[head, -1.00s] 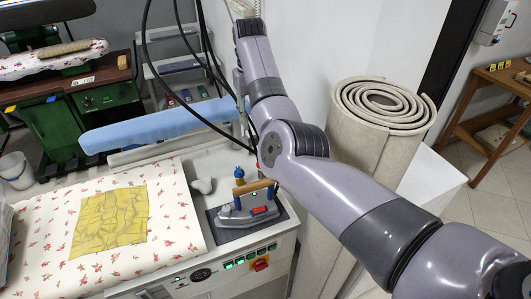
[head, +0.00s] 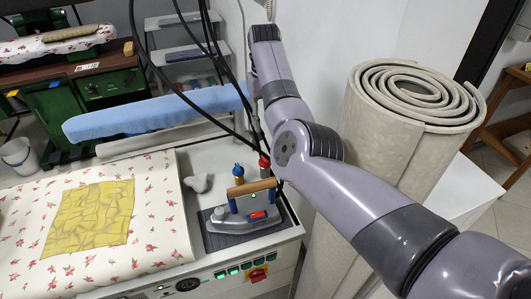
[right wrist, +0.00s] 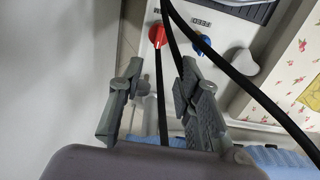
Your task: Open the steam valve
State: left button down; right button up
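Two valve knobs stand at the back of the ironing table's white top. The red one (head: 264,162) is close beside my right arm, and the blue one (head: 238,170) is left of it. Both also show in the right wrist view, the red knob (right wrist: 157,36) and the blue knob (right wrist: 203,45). My left gripper is out of view.
Black cables (head: 190,80) hang in front of the knobs and cross the right wrist view (right wrist: 245,82). An iron (head: 244,211) rests on a dark pad. A rolled beige mat (head: 365,150) stands right, and a blue padded board (head: 160,113) lies behind.

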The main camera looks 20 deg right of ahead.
aim_at(265, 157)
notch_tip(265, 157, down, 14)
jog(key=shift+w+d+r, duration=0.1)
dwell(0.4)
grip_shut()
dwell(0.3)
